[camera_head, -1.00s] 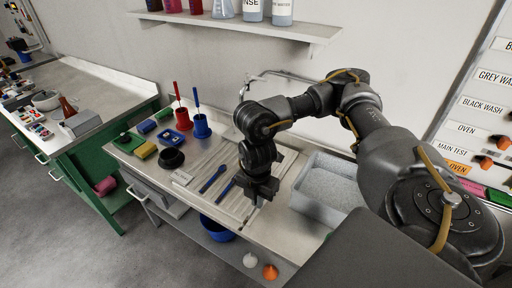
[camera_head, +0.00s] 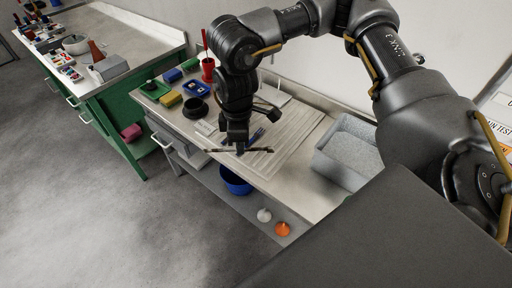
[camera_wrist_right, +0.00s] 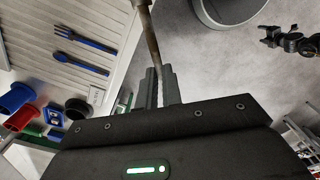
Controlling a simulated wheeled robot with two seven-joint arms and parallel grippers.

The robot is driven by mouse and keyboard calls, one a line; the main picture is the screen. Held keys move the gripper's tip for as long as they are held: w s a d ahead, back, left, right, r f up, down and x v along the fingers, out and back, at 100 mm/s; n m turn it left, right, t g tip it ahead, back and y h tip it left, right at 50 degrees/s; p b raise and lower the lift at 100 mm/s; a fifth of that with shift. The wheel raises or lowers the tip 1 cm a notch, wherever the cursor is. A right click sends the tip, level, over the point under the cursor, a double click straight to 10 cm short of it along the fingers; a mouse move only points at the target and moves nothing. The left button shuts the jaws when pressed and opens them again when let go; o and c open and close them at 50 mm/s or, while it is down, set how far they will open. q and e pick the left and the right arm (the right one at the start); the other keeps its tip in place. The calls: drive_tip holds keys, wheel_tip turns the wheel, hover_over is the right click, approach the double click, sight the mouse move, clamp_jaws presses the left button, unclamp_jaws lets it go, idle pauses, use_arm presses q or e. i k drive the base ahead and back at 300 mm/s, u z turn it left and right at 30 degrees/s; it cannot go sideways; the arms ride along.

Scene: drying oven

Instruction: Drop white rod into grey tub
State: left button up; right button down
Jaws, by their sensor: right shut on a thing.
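My right gripper (camera_head: 239,147) is shut on a thin rod (camera_head: 262,150), which sticks out on both sides of the jaws above the bench's front edge. The rod looks brownish grey rather than white. In the right wrist view the fingers (camera_wrist_right: 158,88) close around the rod (camera_wrist_right: 149,38), which runs up past the top edge. The grey tub (camera_head: 333,172), a box with a speckled grey inside, stands on the bench to the right of the gripper, apart from it. A dark jointed shape (camera_wrist_right: 288,40) in the wrist view may be my left arm; its jaws are unclear.
A pale ribbed mat (camera_head: 290,135) with blue utensils (camera_wrist_right: 82,52) lies behind the gripper. A black bowl (camera_head: 195,108), yellow block (camera_head: 168,99) and red cup (camera_head: 208,70) stand to the left. A blue bowl (camera_head: 235,182) sits on the lower shelf.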

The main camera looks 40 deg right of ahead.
sight(361, 165)
drive_tip(key=u, duration=1.05)
drive_tip(key=i, duration=0.8)
drive_tip(key=z, duration=2.85)
drive_tip(key=i, duration=0.5)
